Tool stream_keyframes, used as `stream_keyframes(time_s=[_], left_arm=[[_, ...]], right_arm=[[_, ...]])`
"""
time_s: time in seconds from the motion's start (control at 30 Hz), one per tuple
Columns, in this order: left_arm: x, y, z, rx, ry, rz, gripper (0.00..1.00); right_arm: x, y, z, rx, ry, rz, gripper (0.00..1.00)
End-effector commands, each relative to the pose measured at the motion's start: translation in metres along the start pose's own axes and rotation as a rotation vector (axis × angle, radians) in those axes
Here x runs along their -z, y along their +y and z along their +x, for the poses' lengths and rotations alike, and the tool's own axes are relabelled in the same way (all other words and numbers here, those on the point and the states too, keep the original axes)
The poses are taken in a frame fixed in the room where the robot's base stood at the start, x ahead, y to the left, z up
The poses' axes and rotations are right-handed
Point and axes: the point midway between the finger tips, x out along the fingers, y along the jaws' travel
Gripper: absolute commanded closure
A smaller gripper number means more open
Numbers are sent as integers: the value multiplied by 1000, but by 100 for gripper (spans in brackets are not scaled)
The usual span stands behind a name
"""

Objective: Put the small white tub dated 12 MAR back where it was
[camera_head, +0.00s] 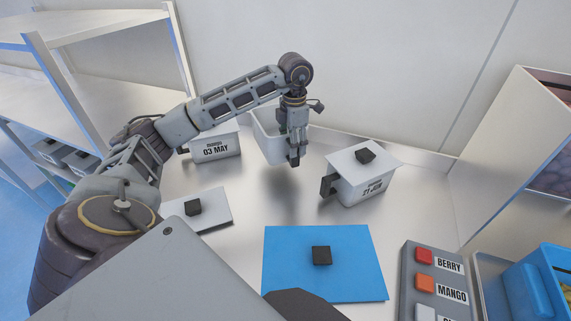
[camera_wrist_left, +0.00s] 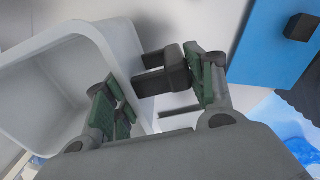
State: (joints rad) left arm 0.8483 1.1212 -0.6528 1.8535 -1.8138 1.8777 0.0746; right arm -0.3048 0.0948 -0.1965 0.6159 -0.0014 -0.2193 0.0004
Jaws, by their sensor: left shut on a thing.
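A small white open tub (camera_head: 268,139) is held by my left gripper (camera_head: 294,146) above the metal counter at the back, with a shadow on the counter below. In the left wrist view the tub (camera_wrist_left: 75,75) is tilted and its inside shows. My left gripper's padded fingers (camera_wrist_left: 157,95) are closed around its dark handle (camera_wrist_left: 158,80). No date on this tub shows in either view. My right gripper is not in view.
Lidded tubs marked 03 MAY (camera_head: 214,150) and 21 JUN (camera_head: 360,188) flank the held tub. A white lid (camera_head: 216,209) and a blue plate (camera_head: 350,280) with dark knobs lie in front. A button panel (camera_head: 410,280) and blue bin (camera_head: 545,285) stand right; shelves (camera_head: 95,22) stand left.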

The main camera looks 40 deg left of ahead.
Motion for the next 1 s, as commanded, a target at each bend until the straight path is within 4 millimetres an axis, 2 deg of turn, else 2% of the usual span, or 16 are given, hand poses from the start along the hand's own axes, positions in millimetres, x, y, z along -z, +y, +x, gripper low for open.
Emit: stream_keyframes(time_s=[0.43, 0.87, 1.0], left_arm=[[1, -1, 51, 1, 3, 1, 98], [0, -1, 57, 0, 0, 1, 98], [1, -1, 64, 0, 2, 1, 98]], right_arm=[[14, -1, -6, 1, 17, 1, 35], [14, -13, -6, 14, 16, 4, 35], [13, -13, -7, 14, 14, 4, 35]])
